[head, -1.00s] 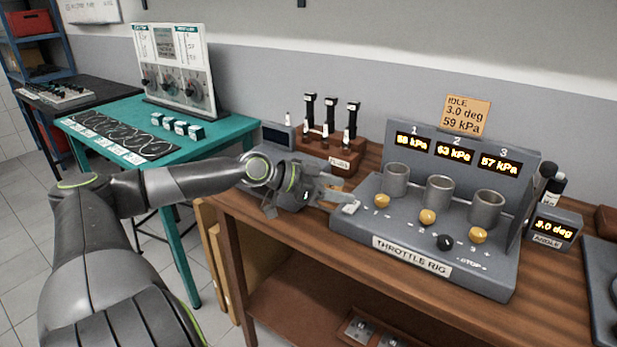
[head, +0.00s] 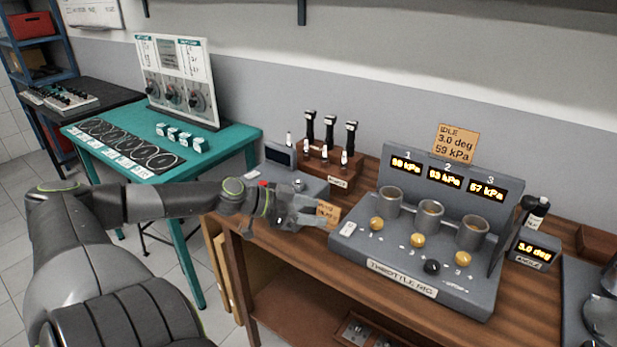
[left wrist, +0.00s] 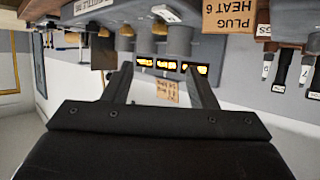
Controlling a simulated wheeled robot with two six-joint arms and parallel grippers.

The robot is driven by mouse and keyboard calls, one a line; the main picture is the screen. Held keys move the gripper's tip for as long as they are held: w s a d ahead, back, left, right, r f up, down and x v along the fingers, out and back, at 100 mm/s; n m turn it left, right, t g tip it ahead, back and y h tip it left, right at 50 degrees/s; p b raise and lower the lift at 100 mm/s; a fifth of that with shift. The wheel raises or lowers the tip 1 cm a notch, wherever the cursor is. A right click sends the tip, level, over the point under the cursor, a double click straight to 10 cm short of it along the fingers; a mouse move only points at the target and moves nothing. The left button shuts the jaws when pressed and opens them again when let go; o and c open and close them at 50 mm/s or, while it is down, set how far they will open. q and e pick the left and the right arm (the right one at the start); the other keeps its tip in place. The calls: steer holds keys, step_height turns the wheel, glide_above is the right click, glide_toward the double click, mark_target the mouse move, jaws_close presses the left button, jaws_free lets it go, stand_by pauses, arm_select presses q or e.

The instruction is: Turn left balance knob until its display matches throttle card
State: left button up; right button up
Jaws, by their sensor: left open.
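The throttle rig (head: 402,278) stands on the wooden bench, with three yellow knobs before three grey cylinders. The left balance knob (head: 376,224) is under display 1 (head: 407,166), whose blurred digits seem to read 58 kPa. The other displays read about 63 and 57 kPa. The throttle card (head: 455,143) above reads IDLE, 3.0 deg, 59 kPa; it also shows upside down in the left wrist view (left wrist: 167,91). My left gripper (head: 322,220) is open and empty, left of the rig and apart from the knob. My right gripper is out of view.
A black knob (head: 431,267) sits at the rig's front. The angle display (head: 534,252) reads 3.0 deg. A tan card (head: 328,212) stands just behind my left fingers. A rack with black-topped tools (head: 328,165) is behind. A green table (head: 222,152) is at left.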

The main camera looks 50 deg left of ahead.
arm_select(q)
steer(key=shift+s+a+r+p, duration=0.1)
steer(key=shift+s+p, duration=0.15)
steer(key=shift+p, duration=0.05)
stand_by(0.4)
